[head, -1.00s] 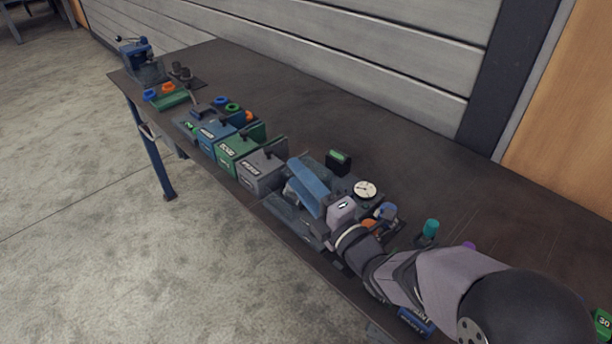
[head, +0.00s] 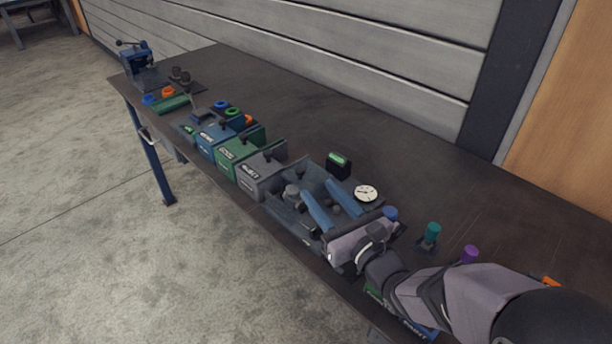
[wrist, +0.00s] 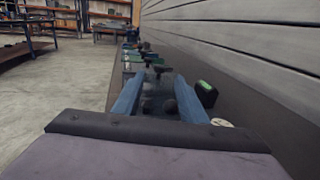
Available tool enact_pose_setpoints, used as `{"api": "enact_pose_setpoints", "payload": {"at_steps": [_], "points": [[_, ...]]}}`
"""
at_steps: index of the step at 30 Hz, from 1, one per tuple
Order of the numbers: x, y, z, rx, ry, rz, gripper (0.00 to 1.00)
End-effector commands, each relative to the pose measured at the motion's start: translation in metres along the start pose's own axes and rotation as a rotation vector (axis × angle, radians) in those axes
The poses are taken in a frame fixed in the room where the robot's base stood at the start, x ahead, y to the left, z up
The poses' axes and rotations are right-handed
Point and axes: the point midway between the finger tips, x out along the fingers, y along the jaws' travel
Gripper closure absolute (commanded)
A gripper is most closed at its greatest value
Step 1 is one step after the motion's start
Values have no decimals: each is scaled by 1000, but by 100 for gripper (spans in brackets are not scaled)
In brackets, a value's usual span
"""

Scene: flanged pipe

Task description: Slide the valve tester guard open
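The valve tester (head: 283,213) appears to be the dark blue-grey unit near the front edge of the bench, with a grey round fitting (head: 292,191) at its left. A white dial gauge (head: 366,193) and a black box with a green display (head: 339,163) are at its back. My gripper (head: 316,184) is over the unit, its two blue fingers wide apart. In the wrist view the gripper (wrist: 160,76) also shows open, with dark rounded knobs (wrist: 170,106) visible between the fingers. I cannot clearly pick out the guard; my gripper hides part of the unit.
Grey (head: 262,173), green (head: 239,149) and blue (head: 214,138) bins stand left of the unit. Teal (head: 432,231) and purple (head: 469,253) capped pieces stand to the right. The back of the bench is clear up to the slatted wall.

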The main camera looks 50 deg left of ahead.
Motion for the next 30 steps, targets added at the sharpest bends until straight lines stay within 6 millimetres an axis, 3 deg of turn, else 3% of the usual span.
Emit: {"api": "enact_pose_setpoints", "payload": {"at_steps": [7, 21, 30], "points": [[11, 0, 1, 1, 1, 0, 62], [63, 0, 1, 2, 0, 1, 62], [73, 0, 1, 2, -1, 0, 62]]}}
